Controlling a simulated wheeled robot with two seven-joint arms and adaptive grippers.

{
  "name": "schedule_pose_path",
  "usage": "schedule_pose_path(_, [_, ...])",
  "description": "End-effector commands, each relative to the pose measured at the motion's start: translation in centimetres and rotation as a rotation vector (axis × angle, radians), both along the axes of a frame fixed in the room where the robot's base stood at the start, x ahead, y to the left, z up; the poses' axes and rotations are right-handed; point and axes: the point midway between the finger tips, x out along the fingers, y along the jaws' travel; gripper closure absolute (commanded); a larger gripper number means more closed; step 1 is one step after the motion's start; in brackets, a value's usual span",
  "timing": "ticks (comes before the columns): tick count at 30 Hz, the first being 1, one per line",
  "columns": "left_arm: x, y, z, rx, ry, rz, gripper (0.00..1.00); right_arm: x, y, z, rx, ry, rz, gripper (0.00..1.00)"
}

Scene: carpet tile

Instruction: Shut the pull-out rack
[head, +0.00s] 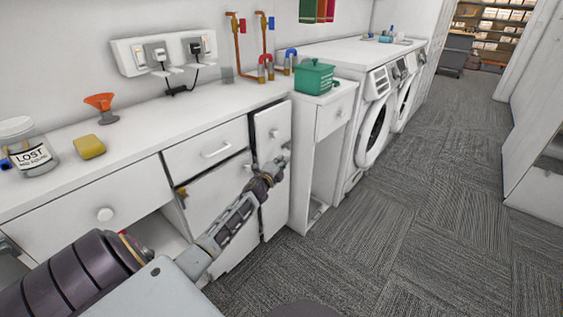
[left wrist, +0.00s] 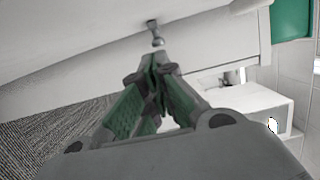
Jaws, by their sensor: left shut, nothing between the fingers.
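The pull-out rack (head: 273,125) has a tall, narrow white front with a round knob. It sits between the drawer cabinet and the small open cabinet. A dark gap runs along its left edge, and the front stands slightly proud. My left gripper (head: 283,157) is shut and empty, in front of the rack's front below the knob, and its arm hides part of that front. In the left wrist view the shut fingers (left wrist: 158,60) point at a white front (left wrist: 110,55) with a small metal knob just beyond their tips. I cannot tell if they touch. My right gripper is out of view.
The white counter (head: 140,120) holds a jar (head: 30,150), a yellow sponge (head: 89,147) and an orange funnel (head: 101,104). A green box (head: 314,78) stands on the small cabinet. Washing machines (head: 373,125) stand beyond. The carpet at right is clear.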

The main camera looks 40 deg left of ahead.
Motion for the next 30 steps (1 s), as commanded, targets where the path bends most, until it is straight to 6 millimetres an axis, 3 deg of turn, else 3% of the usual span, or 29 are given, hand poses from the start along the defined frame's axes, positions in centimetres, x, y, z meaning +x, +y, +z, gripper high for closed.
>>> schedule_pose_path(14, [-2.1, -0.4, 0.0, 0.001, 0.001, 0.0, 1.0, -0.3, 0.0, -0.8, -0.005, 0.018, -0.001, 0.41])
schedule_pose_path(30, [-6.4, -1.3, 0.0, 0.001, 0.002, 0.001, 1.0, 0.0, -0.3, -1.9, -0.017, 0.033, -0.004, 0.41])
